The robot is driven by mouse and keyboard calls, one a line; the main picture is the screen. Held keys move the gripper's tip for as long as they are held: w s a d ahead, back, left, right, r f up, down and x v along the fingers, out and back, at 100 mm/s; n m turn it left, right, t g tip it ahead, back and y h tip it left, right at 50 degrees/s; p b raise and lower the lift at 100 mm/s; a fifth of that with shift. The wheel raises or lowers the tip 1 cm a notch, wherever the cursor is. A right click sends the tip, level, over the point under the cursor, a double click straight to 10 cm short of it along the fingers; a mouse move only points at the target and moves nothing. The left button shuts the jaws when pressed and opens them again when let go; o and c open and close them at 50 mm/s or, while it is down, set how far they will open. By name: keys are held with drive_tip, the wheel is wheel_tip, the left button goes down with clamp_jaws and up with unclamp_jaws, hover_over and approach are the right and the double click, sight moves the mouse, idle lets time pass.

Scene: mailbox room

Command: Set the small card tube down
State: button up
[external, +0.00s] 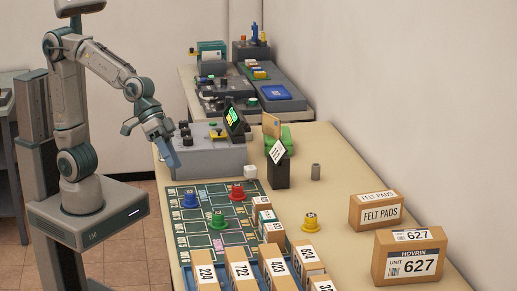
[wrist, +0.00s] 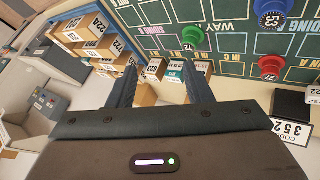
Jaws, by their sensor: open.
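A small grey-brown upright cylinder (external: 315,172), which looks like the card tube, stands on the table right of the dark sign holder. My gripper (external: 172,158) is over the table's left edge, beside the grey control box, well left of the cylinder and apart from it. In the wrist view my gripper (wrist: 162,70) has its two dark fingers spread with nothing held between them. Small cartons show beyond the fingertips. I cannot make out the cylinder in the wrist view.
The printed board (external: 203,232) carries blue, green and red pegs. A yellow peg (external: 311,222) stands right of it. Labelled cartons (external: 243,262) crowd the front, with the felt pads box (external: 377,211) and 627 box (external: 409,255) at right. Bare tabletop surrounds the cylinder.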

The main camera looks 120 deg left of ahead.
drive_tip(key=s+f+m+g, duration=0.2)
drive_tip(key=s+f+m, duration=0.1)
drive_tip(key=s, duration=0.6)
drive_tip(key=s+a+f+m+g+y, duration=0.1)
drive_tip(key=s+f+m+g, duration=0.2)
drive_tip(key=s, duration=0.7)
wheel_tip(320, 180, down, 2)
drive_tip(key=shift+a+f+y, duration=0.1)
drive_tip(key=shift+a+y, duration=0.2)
